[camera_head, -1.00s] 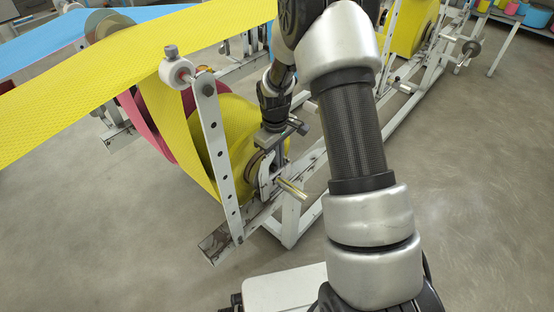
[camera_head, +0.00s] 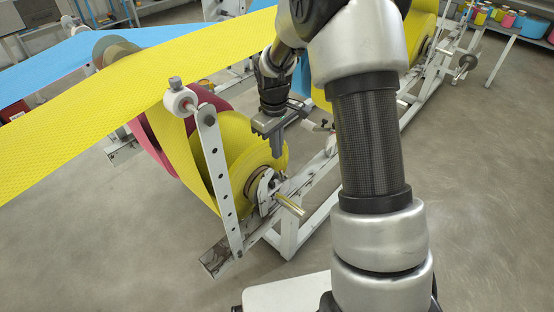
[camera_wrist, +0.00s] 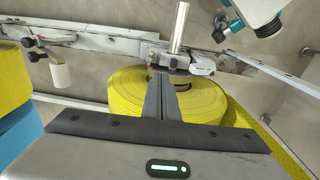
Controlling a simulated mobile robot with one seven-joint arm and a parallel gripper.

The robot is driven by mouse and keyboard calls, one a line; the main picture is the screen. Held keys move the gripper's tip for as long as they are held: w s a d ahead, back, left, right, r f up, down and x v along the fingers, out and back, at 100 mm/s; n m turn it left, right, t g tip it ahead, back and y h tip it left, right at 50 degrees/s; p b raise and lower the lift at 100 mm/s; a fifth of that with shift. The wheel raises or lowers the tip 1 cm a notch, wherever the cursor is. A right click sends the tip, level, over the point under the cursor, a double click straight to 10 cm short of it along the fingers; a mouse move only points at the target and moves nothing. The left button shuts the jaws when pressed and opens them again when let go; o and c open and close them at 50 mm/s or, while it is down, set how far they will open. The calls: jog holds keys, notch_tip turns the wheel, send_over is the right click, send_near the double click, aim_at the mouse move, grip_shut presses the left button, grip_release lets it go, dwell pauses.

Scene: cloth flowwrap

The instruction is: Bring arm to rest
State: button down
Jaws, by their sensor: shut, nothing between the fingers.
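My gripper (camera_head: 278,150) hangs below my arm in front of the upper right of a yellow fabric roll (camera_head: 233,150). Its fingers point down and are shut with nothing between them. In the wrist view the closed fingers (camera_wrist: 163,100) reach toward the yellow roll (camera_wrist: 205,100) and its metal spindle (camera_wrist: 180,28). I see no contact with the roll, though the exact gap is hard to judge.
The roll sits on a white metal frame (camera_head: 292,238) with a perforated upright bar (camera_head: 217,180). Bare floor (camera_head: 480,200) lies open at right. A shelf with coloured spools (camera_head: 508,18) stands far back.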

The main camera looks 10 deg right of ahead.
jog(key=shift+r, duration=1.05)
jog(key=s+r+m+t, duration=0.1)
jog(key=s+r, duration=0.3)
jog(key=r, duration=0.4)
jog(key=s+r+m+t, duration=0.1)
jog(key=s+r+m, duration=0.1)
jog(key=s+r, duration=0.35)
jog(key=s+r+m+t, duration=0.2)
jog(key=s+r, duration=0.3)
jog(key=s, duration=0.3)
jog(key=s+r+m+t, duration=0.15)
jog(key=s+r, duration=0.25)
jog(key=s, duration=0.4)
notch_tip(320, 180, up, 16)
jog(key=p, duration=1.6)
jog(key=shift+s+d+m, duration=0.35)
jog(key=shift+s+d, duration=0.1)
